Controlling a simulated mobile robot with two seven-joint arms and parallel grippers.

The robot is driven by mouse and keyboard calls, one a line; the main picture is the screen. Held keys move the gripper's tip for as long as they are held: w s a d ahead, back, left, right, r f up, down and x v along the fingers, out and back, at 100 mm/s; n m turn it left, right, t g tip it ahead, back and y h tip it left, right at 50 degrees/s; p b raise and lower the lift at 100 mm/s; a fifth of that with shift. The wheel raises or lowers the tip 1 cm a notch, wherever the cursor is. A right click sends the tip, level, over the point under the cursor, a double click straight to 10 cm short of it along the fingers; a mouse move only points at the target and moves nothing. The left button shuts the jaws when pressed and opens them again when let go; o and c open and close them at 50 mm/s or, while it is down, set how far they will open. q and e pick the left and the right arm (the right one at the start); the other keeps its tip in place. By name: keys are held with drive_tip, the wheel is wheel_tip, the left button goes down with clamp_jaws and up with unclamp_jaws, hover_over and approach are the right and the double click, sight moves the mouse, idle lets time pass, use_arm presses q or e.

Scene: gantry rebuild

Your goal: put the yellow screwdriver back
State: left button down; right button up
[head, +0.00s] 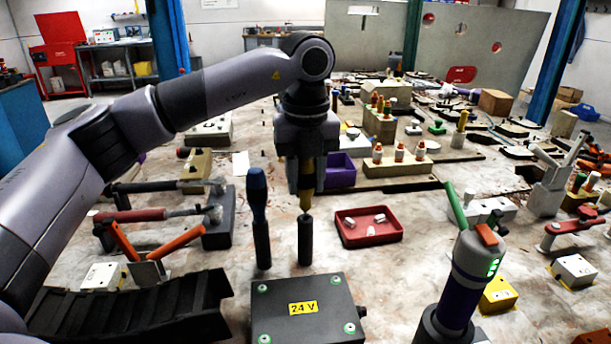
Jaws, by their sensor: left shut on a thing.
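My left gripper (306,165) points down and is shut on the yellow screwdriver (306,200), which is upright. Only the lower part of the yellow handle shows between and below the fingers. Directly below it stands a dark upright tube (305,242). The handle's tapered end meets the tube's top in the picture; no shaft shows between them, and I cannot tell how deep it sits. A blue screwdriver (257,195) stands upright in a similar dark tube (262,245) just to the left. My right gripper is not in view.
A dark box marked 24 V (305,328) lies in front of the tubes. A red tray (350,236) with white pieces is right of them. A purple cylinder with green lights (465,285) stands at front right.

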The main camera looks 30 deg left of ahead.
use_arm(q)
drive_tip(key=shift+f+b, duration=0.65)
drive_tip(key=shift+f, duration=0.35)
idle(0.3)
drive_tip(key=c, duration=0.7)
unclamp_jaws()
wheel_tip(320, 180, up, 7)
drive_tip(key=shift+s+d+r, duration=0.15)
drive_tip(key=shift+s, duration=0.1)
idle(0.4)
